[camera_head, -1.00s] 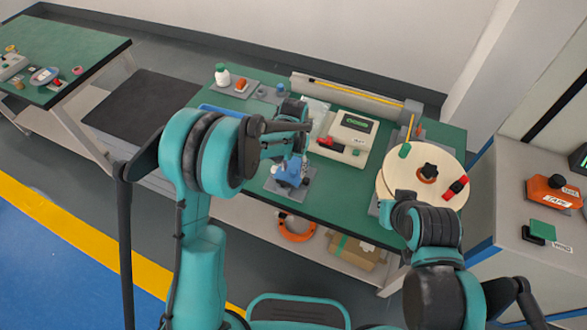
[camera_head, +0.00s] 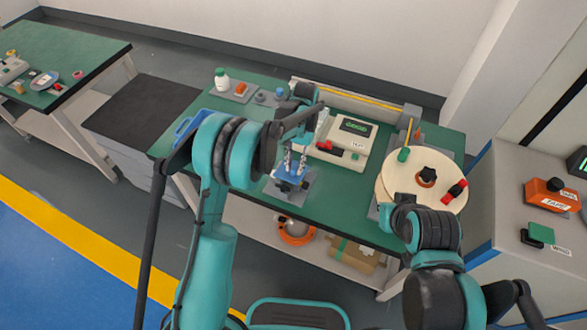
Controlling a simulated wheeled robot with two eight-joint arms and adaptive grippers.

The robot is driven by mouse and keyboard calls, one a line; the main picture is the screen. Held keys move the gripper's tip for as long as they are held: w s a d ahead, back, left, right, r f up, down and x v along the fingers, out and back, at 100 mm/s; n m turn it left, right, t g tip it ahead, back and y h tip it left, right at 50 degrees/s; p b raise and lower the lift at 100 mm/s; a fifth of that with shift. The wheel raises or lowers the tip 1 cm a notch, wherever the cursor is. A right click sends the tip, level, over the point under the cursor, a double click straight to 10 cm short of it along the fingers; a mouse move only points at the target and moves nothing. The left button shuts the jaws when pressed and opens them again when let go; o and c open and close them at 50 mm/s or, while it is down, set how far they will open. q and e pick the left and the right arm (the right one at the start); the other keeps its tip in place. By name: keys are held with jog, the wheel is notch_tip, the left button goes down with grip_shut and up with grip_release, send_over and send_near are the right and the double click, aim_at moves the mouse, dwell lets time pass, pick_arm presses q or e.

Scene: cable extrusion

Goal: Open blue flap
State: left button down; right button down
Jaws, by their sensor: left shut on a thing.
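A small blue device (camera_head: 291,172) stands on a grey base plate (camera_head: 284,192) near the front of the green workbench. Its blue top part is the likely flap, but it is too small to tell how far it is open. My left gripper (camera_head: 294,160) points down at the device from above. Its fingers are at the blue top and shut on it, as far as the view shows. My left arm hides part of the device's back. My right gripper is hidden behind its own wrist, near the large cream reel (camera_head: 415,192).
A cream tester box (camera_head: 345,143) with a green display and red clamp stands right of the device. A white bottle (camera_head: 222,79) is at the back left. A blue tray (camera_head: 187,124) lies at the left edge.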

pick_arm(q)
jog(key=shift+w+d+r+g, duration=0.1)
jog(key=shift+w+r+g, duration=0.1)
jog(key=shift+w+g, duration=0.25)
jog(key=shift+s, duration=0.15)
jog(key=c, duration=1.3)
grip_release()
jog(key=shift+r, duration=0.1)
jog(key=v, duration=1.1)
jog(key=shift+w+d+r, duration=0.25)
jog(key=shift+r, duration=0.1)
